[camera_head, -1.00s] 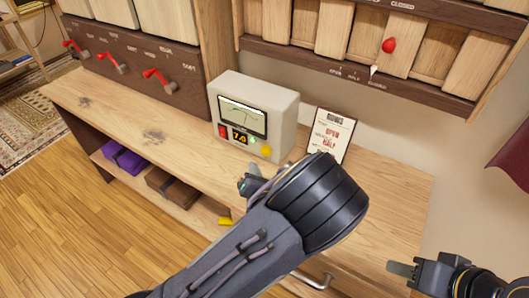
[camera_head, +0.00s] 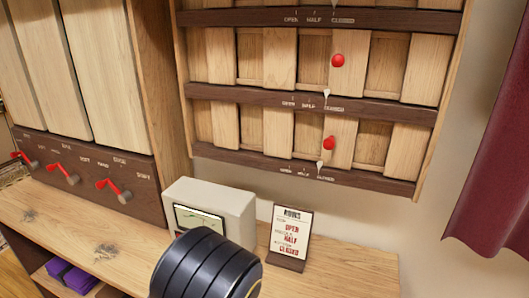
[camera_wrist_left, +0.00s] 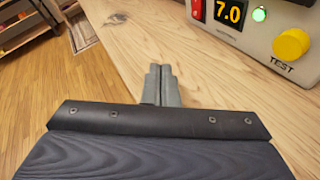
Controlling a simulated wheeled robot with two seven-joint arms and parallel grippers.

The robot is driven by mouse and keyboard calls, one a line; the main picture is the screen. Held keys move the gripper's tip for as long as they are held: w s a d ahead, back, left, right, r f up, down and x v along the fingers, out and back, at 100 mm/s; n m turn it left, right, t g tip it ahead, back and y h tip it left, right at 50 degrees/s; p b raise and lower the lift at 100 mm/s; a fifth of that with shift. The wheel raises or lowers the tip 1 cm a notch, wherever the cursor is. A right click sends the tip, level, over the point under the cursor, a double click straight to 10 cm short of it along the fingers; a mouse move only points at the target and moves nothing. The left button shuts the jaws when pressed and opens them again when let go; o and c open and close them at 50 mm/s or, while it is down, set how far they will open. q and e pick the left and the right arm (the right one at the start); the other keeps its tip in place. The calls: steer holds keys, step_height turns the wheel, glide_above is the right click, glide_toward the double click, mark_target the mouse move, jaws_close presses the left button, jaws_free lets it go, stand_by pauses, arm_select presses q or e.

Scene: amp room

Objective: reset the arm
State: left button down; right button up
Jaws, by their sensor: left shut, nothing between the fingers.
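My left arm shows in the head view only as a dark ribbed cylinder at the bottom middle, in front of the meter box (camera_head: 230,205). Its gripper is hidden there. In the left wrist view my left gripper (camera_wrist_left: 160,85) has its two grey fingers together with nothing between them. It is over the bench's front edge, left of the meter box (camera_wrist_left: 270,22), and apart from it. My right gripper is outside both current views.
A rules card (camera_head: 290,232) stands on the wooden bench (camera_head: 110,242). Red levers (camera_head: 110,188) line the left cabinet. Sliding panels with red knobs (camera_head: 338,61) are on the wall. A dark red curtain (camera_head: 490,170) hangs right. A purple item (camera_head: 70,276) lies on the lower shelf.

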arm_select(q)
steer(key=s+a+r+n+g+h+p, duration=0.1)
steer(key=s+a+n+g+h, duration=0.1)
steer(key=s+a+n+g, duration=0.45)
steer(key=s+a+r+n+g+h, duration=0.1)
steer(key=s+n+g+h, duration=0.2)
steer(key=s+n, duration=0.75)
steer(key=s+d+r+n+t+h, duration=0.2)
steer(key=d+r+n+h, duration=0.2)
steer(key=r+n, duration=0.2)
steer(key=s+d+r+n+t+h+p, duration=0.1)
steer(key=s+d+r+n+t+h, duration=0.1)
steer(key=n, duration=0.7)
step_height(320, 180, up, 4)
steer(key=s+d+h, duration=0.1)
steer(key=h, duration=0.1)
steer(key=shift+s+d+n+h, duration=0.25)
steer(key=shift+d+n+h, duration=0.15)
steer(key=shift+f+t, duration=0.1)
steer(key=shift+t, duration=0.15)
